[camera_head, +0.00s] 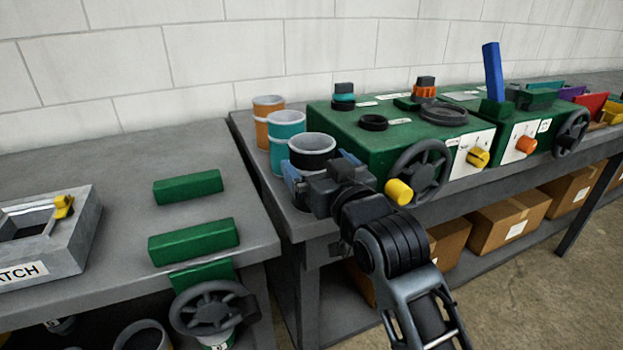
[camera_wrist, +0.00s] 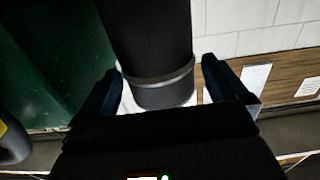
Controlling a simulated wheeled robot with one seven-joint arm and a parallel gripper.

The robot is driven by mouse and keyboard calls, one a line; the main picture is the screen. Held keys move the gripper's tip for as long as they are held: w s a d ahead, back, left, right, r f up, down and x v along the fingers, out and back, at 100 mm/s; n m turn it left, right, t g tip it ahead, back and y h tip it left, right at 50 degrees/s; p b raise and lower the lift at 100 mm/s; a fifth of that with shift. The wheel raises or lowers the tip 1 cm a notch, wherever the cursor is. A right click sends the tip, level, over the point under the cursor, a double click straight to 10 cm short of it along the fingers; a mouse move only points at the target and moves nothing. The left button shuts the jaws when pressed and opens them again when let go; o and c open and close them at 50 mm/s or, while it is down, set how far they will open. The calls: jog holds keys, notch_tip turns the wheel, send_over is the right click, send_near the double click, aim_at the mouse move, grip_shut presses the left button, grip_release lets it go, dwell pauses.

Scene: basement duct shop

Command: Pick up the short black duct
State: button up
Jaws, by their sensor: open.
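The black duct (camera_head: 312,144) is an upright dark cylinder with a pale grey rim, at the left end of the right bench in the head view. Its lower part is hidden by my gripper (camera_head: 321,172). In the wrist view the black duct (camera_wrist: 150,40) runs down from the top edge, with a grey band near its end. My gripper (camera_wrist: 162,88) is open, one dark blue finger on each side of the duct. I cannot tell whether either finger touches it.
Teal ducts (camera_head: 286,124) and orange ducts (camera_head: 268,106) stand close behind. A green machine box (camera_head: 350,140) with a handwheel (camera_head: 419,172) and yellow knob (camera_head: 398,192) is just right. A gap separates the left bench (camera_head: 110,165), which holds green bars (camera_head: 188,187).

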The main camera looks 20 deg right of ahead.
aim_at(304, 149)
jog(key=w, duration=0.3)
jog(key=shift+w+d, duration=0.1)
jog(key=shift+w, duration=0.05)
jog(key=c, duration=0.9)
